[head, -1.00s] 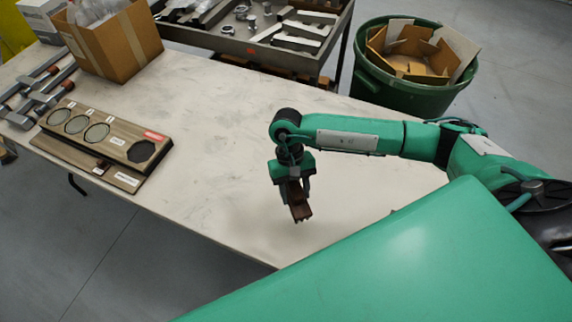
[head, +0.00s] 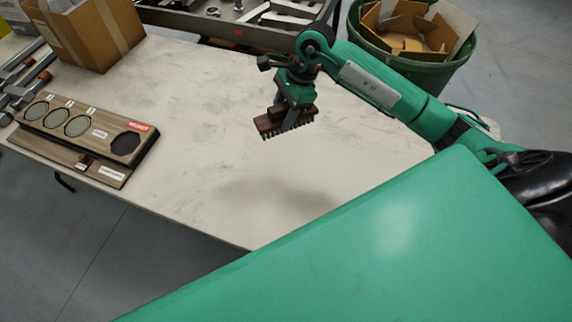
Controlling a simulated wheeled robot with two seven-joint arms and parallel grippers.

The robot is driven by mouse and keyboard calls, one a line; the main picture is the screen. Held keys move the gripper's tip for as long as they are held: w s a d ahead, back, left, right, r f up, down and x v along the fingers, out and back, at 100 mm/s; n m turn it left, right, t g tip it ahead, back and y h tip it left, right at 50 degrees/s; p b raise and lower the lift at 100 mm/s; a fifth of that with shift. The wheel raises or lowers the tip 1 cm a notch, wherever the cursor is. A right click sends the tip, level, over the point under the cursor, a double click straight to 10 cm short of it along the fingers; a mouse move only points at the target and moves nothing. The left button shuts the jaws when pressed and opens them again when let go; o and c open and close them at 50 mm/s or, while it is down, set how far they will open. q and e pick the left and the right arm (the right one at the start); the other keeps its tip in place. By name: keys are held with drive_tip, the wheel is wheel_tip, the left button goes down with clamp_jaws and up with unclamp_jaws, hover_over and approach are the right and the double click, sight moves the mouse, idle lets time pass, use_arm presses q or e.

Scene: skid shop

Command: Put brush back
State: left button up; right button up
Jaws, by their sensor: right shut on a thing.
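My right gripper (head: 292,112) is shut on a brown brush (head: 268,123) with dark bristles pointing down. It holds the brush in the air above the middle right of the pale table (head: 200,140). A wooden holder board (head: 108,153) lies at the table's left front edge, well to the left of the brush. The board has several round places, a dark many-sided recess (head: 125,143), a red label and a lower front ledge with small labels. The label text is too small to read. My left gripper is not in view.
A cardboard box (head: 90,35) stands at the table's back left. Clamp-like tools (head: 22,78) lie left of it. A grey tray cart (head: 205,22) with metal parts is behind the table, and a green bin (head: 412,70) is at the back right. The table's middle is clear.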

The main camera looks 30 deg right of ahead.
drive_tip(key=shift+f, duration=0.4)
wheel_tip(320, 180, down, 15)
drive_tip(key=p, duration=0.3)
drive_tip(key=shift+r+p, duration=0.1)
drive_tip(key=shift+p, duration=0.3)
wheel_tip(320, 180, down, 4)
drive_tip(key=shift+r+p, duration=0.15)
drive_tip(key=shift+p, duration=0.3)
drive_tip(key=shift+f, duration=0.25)
drive_tip(key=shift+f, duration=0.2)
drive_tip(key=o, duration=0.9)
